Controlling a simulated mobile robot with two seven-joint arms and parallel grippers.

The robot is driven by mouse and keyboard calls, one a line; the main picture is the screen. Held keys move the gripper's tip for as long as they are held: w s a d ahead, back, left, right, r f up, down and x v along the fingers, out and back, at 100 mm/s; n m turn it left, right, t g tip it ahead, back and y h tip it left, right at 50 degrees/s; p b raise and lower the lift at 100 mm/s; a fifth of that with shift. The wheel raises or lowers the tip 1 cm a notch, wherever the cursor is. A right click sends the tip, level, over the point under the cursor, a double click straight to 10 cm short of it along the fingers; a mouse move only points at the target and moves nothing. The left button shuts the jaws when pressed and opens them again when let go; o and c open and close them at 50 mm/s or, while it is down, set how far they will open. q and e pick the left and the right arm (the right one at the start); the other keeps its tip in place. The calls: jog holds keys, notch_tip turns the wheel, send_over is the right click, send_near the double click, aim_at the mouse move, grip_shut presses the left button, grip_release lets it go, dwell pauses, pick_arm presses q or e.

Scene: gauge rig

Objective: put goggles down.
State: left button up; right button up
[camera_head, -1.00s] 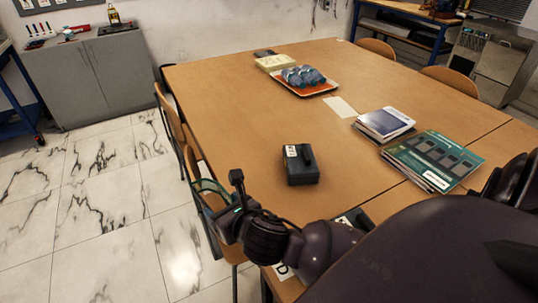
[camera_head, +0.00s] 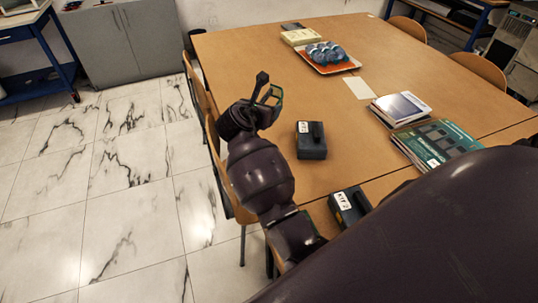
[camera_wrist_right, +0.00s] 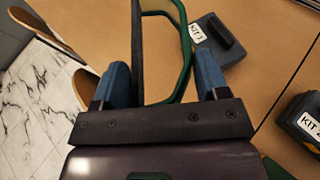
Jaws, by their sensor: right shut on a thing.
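The goggles, with a green rim and a clear lens, show in the head view (camera_head: 276,95) and the right wrist view (camera_wrist_right: 186,45). My right gripper (camera_head: 266,92) is shut on them and holds them up near the left edge of the table (camera_head: 350,160). In the right wrist view, the goggles stand between the blue fingers of the same gripper (camera_wrist_right: 160,65), partly behind a dark bar. Whether they touch the table is not clear. My left gripper is not in view.
A dark box marked KIT 1 (camera_head: 312,146) stands right of the goggles; another kit box (camera_head: 350,208) is nearer. An orange tray (camera_head: 340,69) of blue items, a white card (camera_head: 359,88) and books (camera_head: 437,146) lie beyond. Chairs (camera_head: 232,200) line the left edge.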

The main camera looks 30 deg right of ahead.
notch_tip(320, 180, down, 15)
jog(key=b, duration=0.3)
jog(key=shift+b, duration=0.4)
jog(key=shift+f, duration=0.55)
notch_tip(320, 180, down, 4)
jog(key=shift+r+b, duration=0.25)
jog(key=shift+b, duration=0.5)
jog(key=shift+f, duration=0.2)
jog(key=shift+r, duration=0.15)
jog(key=shift+f, duration=0.25)
jog(key=o, duration=0.9)
